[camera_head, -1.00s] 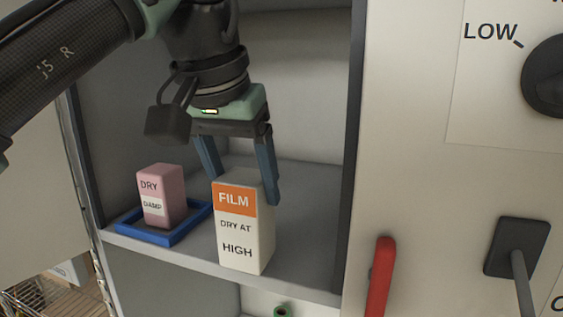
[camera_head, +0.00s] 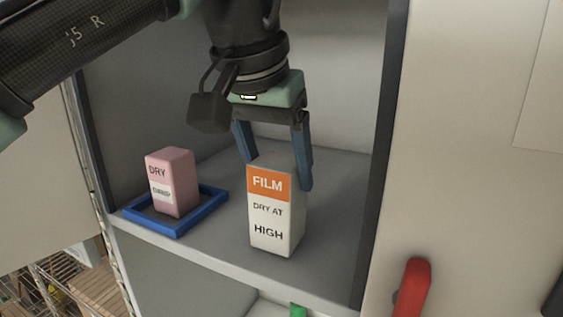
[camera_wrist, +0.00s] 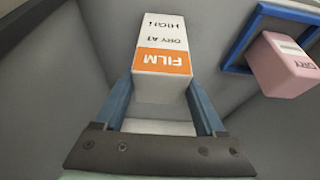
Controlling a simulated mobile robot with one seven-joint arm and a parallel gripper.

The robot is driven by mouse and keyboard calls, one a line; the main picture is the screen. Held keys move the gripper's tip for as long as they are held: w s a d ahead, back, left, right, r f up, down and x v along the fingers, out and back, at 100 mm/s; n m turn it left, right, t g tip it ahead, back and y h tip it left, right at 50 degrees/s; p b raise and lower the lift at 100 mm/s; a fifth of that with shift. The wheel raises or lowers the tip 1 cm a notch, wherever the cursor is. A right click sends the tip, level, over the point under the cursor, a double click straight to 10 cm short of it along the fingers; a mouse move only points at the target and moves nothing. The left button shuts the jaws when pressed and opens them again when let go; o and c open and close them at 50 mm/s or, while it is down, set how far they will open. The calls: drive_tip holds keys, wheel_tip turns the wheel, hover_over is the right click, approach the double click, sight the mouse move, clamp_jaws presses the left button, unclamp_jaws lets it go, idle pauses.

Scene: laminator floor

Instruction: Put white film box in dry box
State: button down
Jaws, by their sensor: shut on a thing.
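The white film box (camera_head: 276,222) has an orange band and the words "FILM DRY AT HIGH". It stands upright on or just above the grey shelf (camera_head: 330,268) inside the cabinet; I cannot tell whether its base touches. My gripper (camera_head: 277,172) comes from above and is shut on the upper part of the box. In the wrist view the film box (camera_wrist: 160,52) sits between the blue fingers of my gripper (camera_wrist: 162,92). The box's back face is hidden.
A pink box (camera_head: 172,182) labelled "DRY" stands in a blue-rimmed tray (camera_head: 180,230) left of the film box. The cabinet side wall (camera_head: 392,130) is close on the right. A red handle (camera_head: 413,287) is outside on the front panel.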

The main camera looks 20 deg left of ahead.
drive_tip(key=shift+s, duration=0.25)
drive_tip(key=shift+w+f, duration=0.1)
drive_tip(key=shift+f, duration=0.1)
drive_tip(key=shift+c, duration=1.2)
unclamp_jaws()
drive_tip(key=shift+w+a+f, duration=0.1)
drive_tip(key=shift+w, duration=0.3)
drive_tip(key=shift+o, duration=1.2)
drive_tip(key=shift+w+f, duration=0.1)
drive_tip(key=shift+w, duration=0.2)
drive_tip(key=shift+s+r, duration=0.2)
drive_tip(key=shift+s, duration=0.3)
drive_tip(key=shift+w, duration=0.25)
drive_tip(key=shift+w+r, duration=0.1)
drive_tip(key=shift+r, duration=0.15)
drive_tip(key=shift+w+v, duration=0.25)
drive_tip(key=shift+v, duration=0.95)
drive_tip(key=shift+w+r, duration=0.1)
drive_tip(key=shift+r, duration=0.1)
